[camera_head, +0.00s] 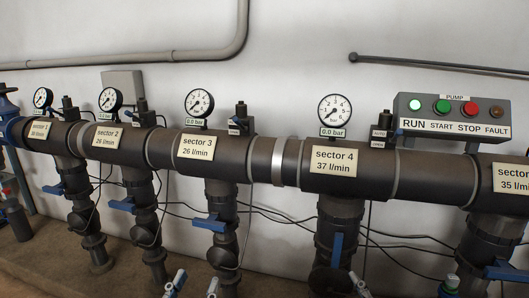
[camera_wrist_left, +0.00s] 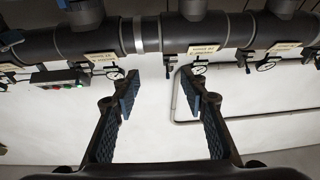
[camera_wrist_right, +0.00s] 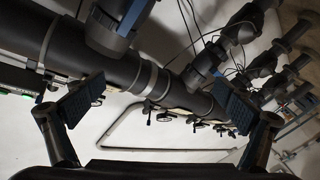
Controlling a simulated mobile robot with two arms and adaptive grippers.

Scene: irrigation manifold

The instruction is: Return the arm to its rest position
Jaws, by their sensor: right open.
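My left gripper (camera_head: 195,286) shows only as two fingertips at the bottom edge of the head view, below the sector 3 pipe. In the left wrist view (camera_wrist_left: 161,95) its fingers stand apart with nothing between them. My right gripper (camera_head: 403,287) also shows just its fingertips at the bottom edge, below and right of sector 4. In the right wrist view (camera_wrist_right: 155,97) its fingers are spread wider and hold nothing. Both grippers look apart from the pipework. The rest of both arms is out of the head view.
A dark horizontal manifold pipe (camera_head: 255,155) runs across the wall, with gauges above and branches below. The sector 4 blue handle (camera_head: 337,249) points along its branch; the sector 3 handle (camera_head: 209,222) lies across. A pump panel (camera_head: 453,118) stands at the right. Thin cables hang behind.

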